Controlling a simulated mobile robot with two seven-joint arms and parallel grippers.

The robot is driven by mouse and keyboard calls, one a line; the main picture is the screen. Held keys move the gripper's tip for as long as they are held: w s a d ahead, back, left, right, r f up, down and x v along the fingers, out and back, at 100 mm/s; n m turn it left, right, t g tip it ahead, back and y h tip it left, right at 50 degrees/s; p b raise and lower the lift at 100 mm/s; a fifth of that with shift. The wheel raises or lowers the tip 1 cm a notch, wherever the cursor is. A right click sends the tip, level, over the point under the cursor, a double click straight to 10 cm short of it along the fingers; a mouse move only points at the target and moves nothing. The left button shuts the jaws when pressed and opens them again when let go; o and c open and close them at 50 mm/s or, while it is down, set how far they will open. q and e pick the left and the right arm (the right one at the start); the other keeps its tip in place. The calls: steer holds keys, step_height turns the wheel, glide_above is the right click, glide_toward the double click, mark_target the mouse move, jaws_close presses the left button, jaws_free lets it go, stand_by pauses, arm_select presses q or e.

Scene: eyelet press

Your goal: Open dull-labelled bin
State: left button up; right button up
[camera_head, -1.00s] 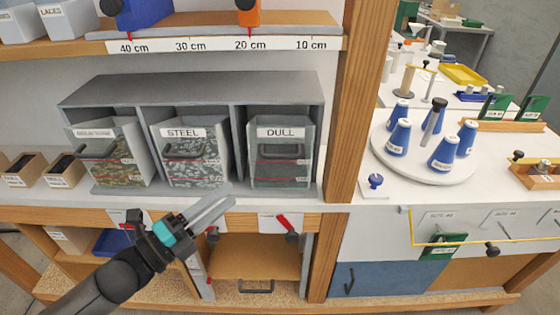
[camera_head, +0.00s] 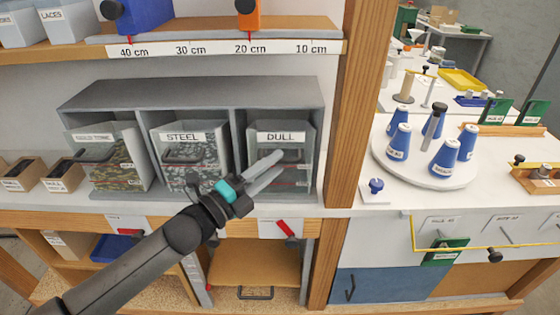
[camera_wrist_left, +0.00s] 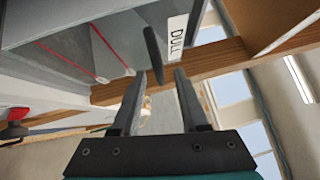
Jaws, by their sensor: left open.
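The dull-labelled bin (camera_head: 293,139) is the rightmost of three clear-fronted bins in a grey rack, with a dark bar handle below its label. Its front leans outward at the top, like the two beside it. My left gripper (camera_head: 271,167) is open and empty, its fingers in front of this bin, pointing at the handle. In the left wrist view the handle (camera_wrist_left: 154,54) stands just beyond the open fingertips (camera_wrist_left: 160,74), beside the DULL label (camera_wrist_left: 175,38). I cannot tell whether the fingers touch it. My right gripper is not in view.
The steel bin (camera_head: 183,138) and a third bin (camera_head: 94,138) stand to the left in the grey rack (camera_head: 190,91). A wooden post (camera_head: 350,110) rises close on the right. A shelf edge (camera_head: 220,46) runs above. A round tray with blue cones (camera_head: 398,141) is farther right.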

arm_select(q)
steer(key=shift+x, duration=1.3)
jaws_close()
stand_by(0.5)
